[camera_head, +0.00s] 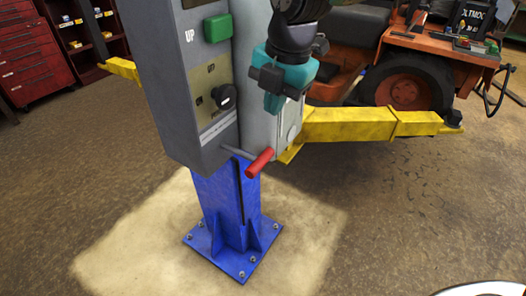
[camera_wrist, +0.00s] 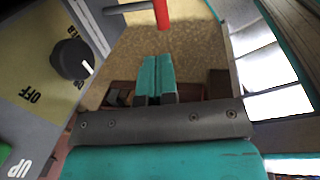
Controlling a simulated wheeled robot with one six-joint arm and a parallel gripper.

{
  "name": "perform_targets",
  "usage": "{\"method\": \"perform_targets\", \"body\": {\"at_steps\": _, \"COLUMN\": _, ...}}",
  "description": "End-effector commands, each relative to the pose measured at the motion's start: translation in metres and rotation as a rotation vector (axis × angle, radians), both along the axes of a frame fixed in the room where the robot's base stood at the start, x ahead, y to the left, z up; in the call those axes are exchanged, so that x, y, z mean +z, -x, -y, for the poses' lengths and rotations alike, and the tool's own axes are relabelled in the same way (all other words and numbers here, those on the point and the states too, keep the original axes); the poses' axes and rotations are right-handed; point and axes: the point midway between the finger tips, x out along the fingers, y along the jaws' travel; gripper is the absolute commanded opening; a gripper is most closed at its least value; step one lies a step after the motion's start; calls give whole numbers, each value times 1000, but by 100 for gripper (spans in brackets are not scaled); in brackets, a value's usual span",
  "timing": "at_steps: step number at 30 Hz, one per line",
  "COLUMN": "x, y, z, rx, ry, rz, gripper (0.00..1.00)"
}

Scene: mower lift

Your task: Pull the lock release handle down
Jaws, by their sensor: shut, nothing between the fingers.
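The lock release handle is a thin metal rod with a red grip (camera_head: 260,163). It sticks out from the lower right side of the grey control box (camera_head: 196,90) on the lift column. In the wrist view the red grip (camera_wrist: 162,14) shows at the top edge, partly cut off, beyond my fingertips. My gripper (camera_head: 272,104) has teal fingers pointing down, above the handle and apart from it. In the wrist view the gripper (camera_wrist: 157,62) has its fingers together with nothing between them.
The control box carries a green UP button (camera_head: 218,27) and a black rotary knob (camera_head: 223,96). A yellow lift arm (camera_head: 350,124) extends right of the column. The blue column base (camera_head: 228,215) is bolted to the floor. An orange mower (camera_head: 405,85) stands behind; a red tool cabinet (camera_head: 32,60) stands left.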

Motion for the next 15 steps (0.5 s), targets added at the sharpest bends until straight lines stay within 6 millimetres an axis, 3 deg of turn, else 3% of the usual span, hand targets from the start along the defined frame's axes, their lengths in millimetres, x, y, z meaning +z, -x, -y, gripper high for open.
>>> {"method": "perform_targets", "body": {"at_steps": 10, "x": -3, "y": 0, "z": 0, "rx": -1, "ry": 0, "rz": -2, "gripper": 0}}
{"method": "perform_targets", "body": {"at_steps": 15, "x": -21, "y": -1, "z": -3, "rx": 0, "ry": 2, "rz": -5, "gripper": 0}}
